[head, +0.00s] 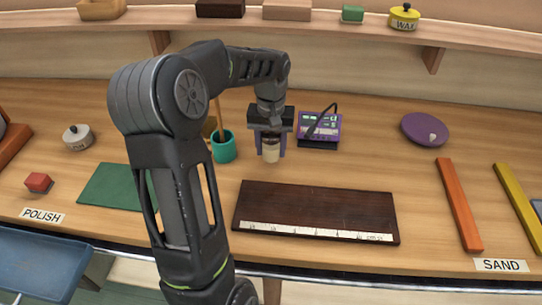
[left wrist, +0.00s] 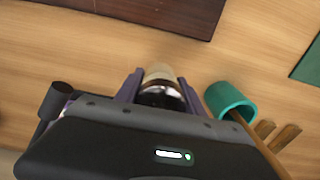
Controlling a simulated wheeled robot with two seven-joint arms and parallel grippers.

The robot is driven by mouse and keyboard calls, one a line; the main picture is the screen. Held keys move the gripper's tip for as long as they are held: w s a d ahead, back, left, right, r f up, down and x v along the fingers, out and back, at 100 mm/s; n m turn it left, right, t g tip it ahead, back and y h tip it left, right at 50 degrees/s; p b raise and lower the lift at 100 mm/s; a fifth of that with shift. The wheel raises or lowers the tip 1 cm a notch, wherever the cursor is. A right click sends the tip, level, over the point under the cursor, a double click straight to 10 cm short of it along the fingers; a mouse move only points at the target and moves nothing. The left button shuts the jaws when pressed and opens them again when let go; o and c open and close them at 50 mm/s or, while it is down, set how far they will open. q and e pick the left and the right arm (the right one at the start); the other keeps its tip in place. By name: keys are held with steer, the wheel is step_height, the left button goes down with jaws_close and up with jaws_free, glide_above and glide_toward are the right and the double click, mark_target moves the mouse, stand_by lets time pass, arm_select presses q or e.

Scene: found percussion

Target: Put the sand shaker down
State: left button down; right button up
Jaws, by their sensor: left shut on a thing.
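The sand shaker (head: 270,153) is a small cream-coloured cylinder with a dark, shiny upper part. My left gripper (head: 270,145) is shut on it, one purple finger on each side. The left wrist view also shows the shaker (left wrist: 160,78) between the fingers of my left gripper (left wrist: 158,88). It is behind the dark wooden board, between a teal cup and a purple-and-black device. I cannot tell whether its base touches the bench. My right gripper is in neither view.
The teal cup (head: 224,148) holding wooden sticks stands just left of the shaker. The purple device (head: 320,128) with a black stalk is just right. The dark board (head: 316,208) with a pale scale lies in front. Bare bench (head: 375,165) lies further right.

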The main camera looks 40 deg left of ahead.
mark_target(271, 133)
arm_select(q)
steer(key=shift+f, duration=1.8)
steer(key=shift+f, duration=0.2)
steer(key=c, duration=0.7)
jaws_free()
steer(key=shift+r, duration=0.2)
step_height(271, 133, up, 12)
steer(key=shift+r, duration=0.1)
steer(key=shift+o, duration=0.4)
